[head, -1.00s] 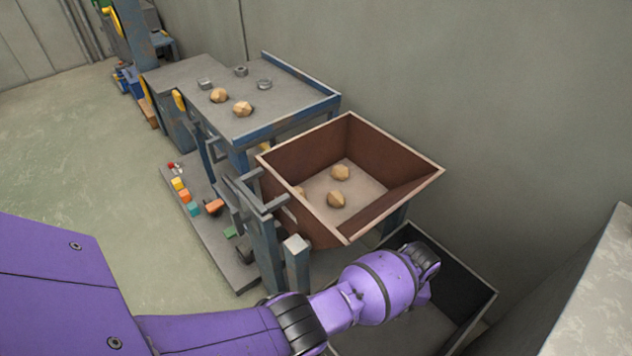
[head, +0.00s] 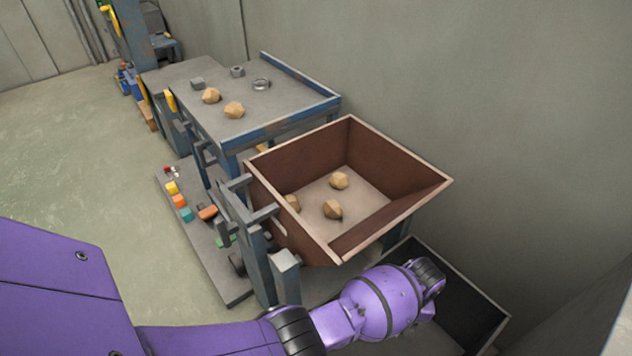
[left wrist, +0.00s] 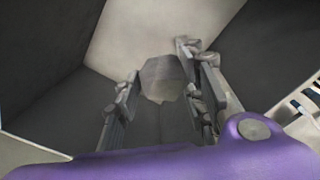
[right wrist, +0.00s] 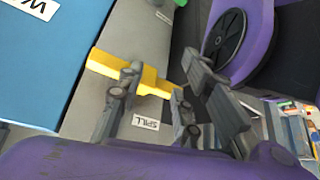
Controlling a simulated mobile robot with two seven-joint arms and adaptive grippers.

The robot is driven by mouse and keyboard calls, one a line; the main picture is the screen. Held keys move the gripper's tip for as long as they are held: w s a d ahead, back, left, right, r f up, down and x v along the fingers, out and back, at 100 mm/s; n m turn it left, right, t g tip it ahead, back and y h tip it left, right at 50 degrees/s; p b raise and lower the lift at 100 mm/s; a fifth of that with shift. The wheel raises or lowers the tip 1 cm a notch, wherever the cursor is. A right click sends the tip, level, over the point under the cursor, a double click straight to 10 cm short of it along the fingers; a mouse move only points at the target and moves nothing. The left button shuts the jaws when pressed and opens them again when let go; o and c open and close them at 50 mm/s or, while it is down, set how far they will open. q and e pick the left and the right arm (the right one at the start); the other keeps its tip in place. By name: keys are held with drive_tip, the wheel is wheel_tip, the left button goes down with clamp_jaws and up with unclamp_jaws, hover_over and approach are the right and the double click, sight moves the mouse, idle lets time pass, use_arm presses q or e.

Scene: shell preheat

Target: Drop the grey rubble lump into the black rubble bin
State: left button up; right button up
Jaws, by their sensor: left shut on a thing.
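The grey rubble lump (left wrist: 162,78) is between the fingers of my left gripper (left wrist: 160,86), which is shut on it, in the left wrist view. Dark walls and a pale floor show around and beyond it. In the head view my purple left arm reaches over the black rubble bin (head: 462,292), below the brown hopper; the arm covers part of the bin. The left fingers and the lump are hidden there. My right gripper (right wrist: 157,90) shows only in the right wrist view, open with no object visibly held.
The brown hopper (head: 400,216) with several tan lumps stands just behind the bin. A grey table (head: 200,75) with lumps and metal parts is further back. The wall is close on the right. A yellow bar (right wrist: 150,84) lies behind my right fingers.

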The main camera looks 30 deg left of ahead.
use_arm(q)
drive_tip(key=shift+w+d+r, duration=0.1)
drive_tip(key=shift+w, duration=0.15)
use_arm(e)
drive_tip(key=shift+s+f, duration=0.1)
drive_tip(key=shift+s, duration=0.1)
use_arm(q)
drive_tip(key=o, duration=1.3)
use_arm(e)
drive_tip(key=shift+s+d+f, duration=0.1)
drive_tip(key=shift+s, duration=0.15)
use_arm(q)
wheel_tip(320, 180, up, 12)
use_arm(e)
drive_tip(key=shift+w, duration=0.1)
use_arm(q)
drive_tip(key=shift+s, duration=0.1)
